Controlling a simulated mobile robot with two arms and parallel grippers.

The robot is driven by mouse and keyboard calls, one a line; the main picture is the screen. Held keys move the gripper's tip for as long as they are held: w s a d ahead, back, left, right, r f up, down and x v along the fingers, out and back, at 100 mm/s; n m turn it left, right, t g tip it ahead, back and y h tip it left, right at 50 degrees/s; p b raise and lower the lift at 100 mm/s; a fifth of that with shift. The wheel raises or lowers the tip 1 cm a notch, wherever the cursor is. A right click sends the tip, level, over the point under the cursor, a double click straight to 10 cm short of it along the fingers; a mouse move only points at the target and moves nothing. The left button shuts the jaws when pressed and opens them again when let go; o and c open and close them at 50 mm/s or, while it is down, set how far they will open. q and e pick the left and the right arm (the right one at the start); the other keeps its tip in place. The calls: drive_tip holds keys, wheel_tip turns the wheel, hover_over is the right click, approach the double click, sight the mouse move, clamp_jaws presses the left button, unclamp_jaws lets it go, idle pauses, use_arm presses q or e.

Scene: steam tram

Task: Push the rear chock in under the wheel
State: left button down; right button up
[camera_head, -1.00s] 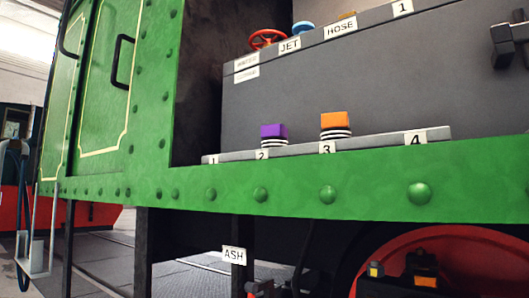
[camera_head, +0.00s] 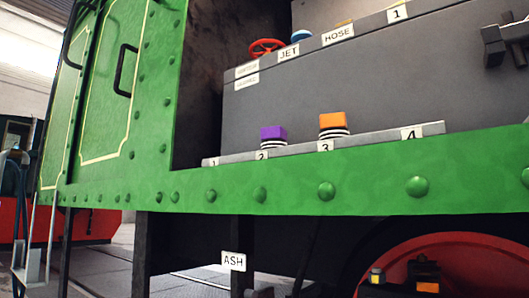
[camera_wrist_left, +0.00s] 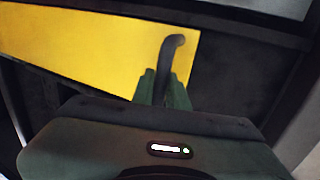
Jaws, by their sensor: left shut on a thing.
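In the left wrist view my left gripper (camera_wrist_left: 162,88) is shut on a dark, round handle (camera_wrist_left: 172,50) with a bent top end. Behind the handle lies a broad yellow surface (camera_wrist_left: 80,50), which may be the chock; whether the handle is fixed to it I cannot tell. In the head view the upper part of a red wheel (camera_head: 455,245) shows at the bottom right, under the green side of the tram (camera_head: 300,190). The wheel's foot is below the picture, and no chock is seen there. My right gripper is in neither view.
An ASH label (camera_head: 233,261) hangs below the green edge. Small dark blocks with orange (camera_head: 427,286) and yellow (camera_head: 376,276) faces stand before the wheel. Above, a purple block (camera_head: 273,134) and an orange block (camera_head: 333,121) sit along a numbered ledge (camera_head: 380,138).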

use_arm(q)
drive_tip(key=shift+w+d+r, duration=0.1)
drive_tip(key=shift+w+d, duration=0.55)
drive_tip(key=shift+w, duration=0.3)
drive_tip(key=shift+w+d+r, duration=0.1)
drive_tip(key=shift+w+d, duration=0.5)
drive_tip(key=shift+w, duration=0.3)
drive_tip(key=c, duration=1)
unclamp_jaws()
drive_tip(key=shift+d, duration=0.1)
drive_tip(key=shift+f, duration=0.1)
drive_tip(key=shift+s, duration=0.1)
drive_tip(key=p+v, duration=0.8)
drive_tip(key=p, duration=0.2)
drive_tip(key=shift+w, duration=0.25)
drive_tip(key=shift+d, duration=0.15)
